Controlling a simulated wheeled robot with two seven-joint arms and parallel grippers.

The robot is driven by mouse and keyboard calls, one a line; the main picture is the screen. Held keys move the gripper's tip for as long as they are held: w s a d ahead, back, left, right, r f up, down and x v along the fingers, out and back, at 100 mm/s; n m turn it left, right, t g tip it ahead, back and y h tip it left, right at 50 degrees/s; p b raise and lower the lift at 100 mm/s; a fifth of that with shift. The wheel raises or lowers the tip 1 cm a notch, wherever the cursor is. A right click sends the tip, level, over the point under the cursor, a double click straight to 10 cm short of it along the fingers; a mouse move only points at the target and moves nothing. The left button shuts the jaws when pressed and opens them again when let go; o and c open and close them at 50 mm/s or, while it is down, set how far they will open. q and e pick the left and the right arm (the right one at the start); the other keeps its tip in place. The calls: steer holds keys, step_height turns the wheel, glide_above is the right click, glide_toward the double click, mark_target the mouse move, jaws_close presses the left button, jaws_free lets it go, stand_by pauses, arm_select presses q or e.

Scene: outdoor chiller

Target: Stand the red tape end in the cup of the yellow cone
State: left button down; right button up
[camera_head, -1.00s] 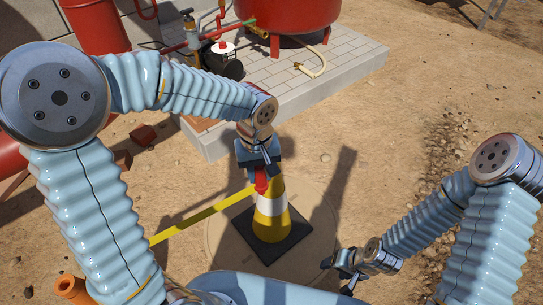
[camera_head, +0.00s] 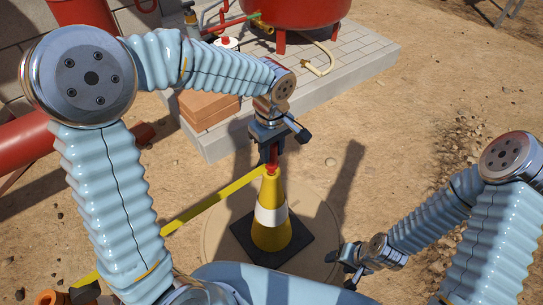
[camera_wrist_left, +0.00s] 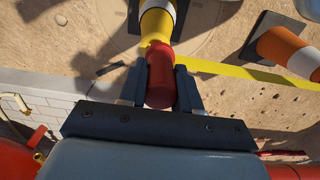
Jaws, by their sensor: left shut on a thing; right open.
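The yellow cone (camera_head: 270,232) with a white band stands upright on its dark square base. My left gripper (camera_head: 271,156) is above the cone's top, shut on the red tape end (camera_head: 272,168), which points down. In the left wrist view, the red tape end (camera_wrist_left: 160,80) sits between the two fingers, and its far end overlaps the tip of the yellow cone (camera_wrist_left: 156,28). The cup itself is hidden, so I cannot tell whether the end is in it or just above. My right gripper (camera_head: 345,262) is open and empty, low to the right of the cone.
A yellow tape (camera_head: 205,205) runs from near the cone's top down to the left. An orange and white cone (camera_wrist_left: 285,48) shows in the left wrist view. Bricks (camera_head: 208,107) and a red tank (camera_head: 290,12) stand on or by the paved slab behind. Sandy ground lies open at right.

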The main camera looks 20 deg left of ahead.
mark_target(271, 158)
arm_select(q)
steer(key=shift+w+a+f, duration=0.1)
steer(key=shift+w+f, duration=0.3)
steer(key=shift+f, duration=0.1)
steer(key=f, duration=0.3)
steer(key=shift+w+f, duration=0.2)
steer(key=shift+f, duration=0.05)
steer(key=shift+f+b, duration=0.2)
steer(key=shift+b, duration=0.2)
steer(key=c, duration=0.8)
jaws_free()
steer(key=shift+r, duration=0.1)
